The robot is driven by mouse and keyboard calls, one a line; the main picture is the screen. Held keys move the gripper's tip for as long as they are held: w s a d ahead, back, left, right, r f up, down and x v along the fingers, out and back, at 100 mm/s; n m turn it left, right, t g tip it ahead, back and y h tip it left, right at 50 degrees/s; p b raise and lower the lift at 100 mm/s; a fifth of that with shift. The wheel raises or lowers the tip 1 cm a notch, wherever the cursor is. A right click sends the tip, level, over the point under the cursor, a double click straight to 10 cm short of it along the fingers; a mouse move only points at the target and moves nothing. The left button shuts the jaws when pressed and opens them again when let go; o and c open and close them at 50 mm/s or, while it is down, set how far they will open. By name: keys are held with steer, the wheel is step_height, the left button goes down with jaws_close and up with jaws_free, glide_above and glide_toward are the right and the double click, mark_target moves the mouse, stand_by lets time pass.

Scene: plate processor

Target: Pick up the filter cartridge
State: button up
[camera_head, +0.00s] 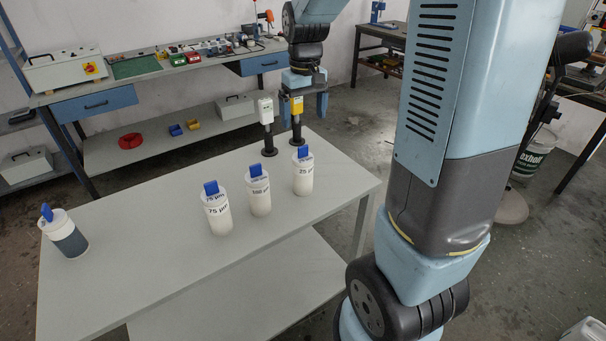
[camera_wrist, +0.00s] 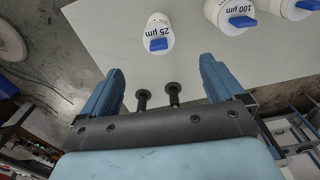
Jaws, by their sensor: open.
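Several white filter cartridges with blue tabs stand on the grey table (camera_head: 130,235) in the head view. One reads 75 µm (camera_head: 217,212), one 100 µm (camera_head: 259,194) and one 25 µm (camera_head: 303,175). Another, with a dark lower body (camera_head: 66,238), stands apart at the far left. My gripper (camera_head: 303,116) is open and empty above the table's back edge. In the wrist view, my gripper (camera_wrist: 161,68) has its fingers wide apart, with the 25 µm cartridge (camera_wrist: 156,33) beyond them and the 100 µm one (camera_wrist: 230,14) to its right.
Two black-footed handheld devices, one white (camera_head: 265,110) and one yellow (camera_head: 297,107), stand at the table's back edge near my gripper. A workbench (camera_head: 150,82) with tools and boxes runs behind. The table's left middle is clear. A bucket (camera_head: 532,155) stands at right.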

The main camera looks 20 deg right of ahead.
mark_target(303, 157)
steer(key=shift+w+f, duration=0.55)
steer(key=shift+f, duration=0.4)
step_height(303, 157, down, 13)
steer(key=shift+d+f, duration=0.1)
steer(key=shift+f, duration=0.1)
steer(key=c, duration=1.5)
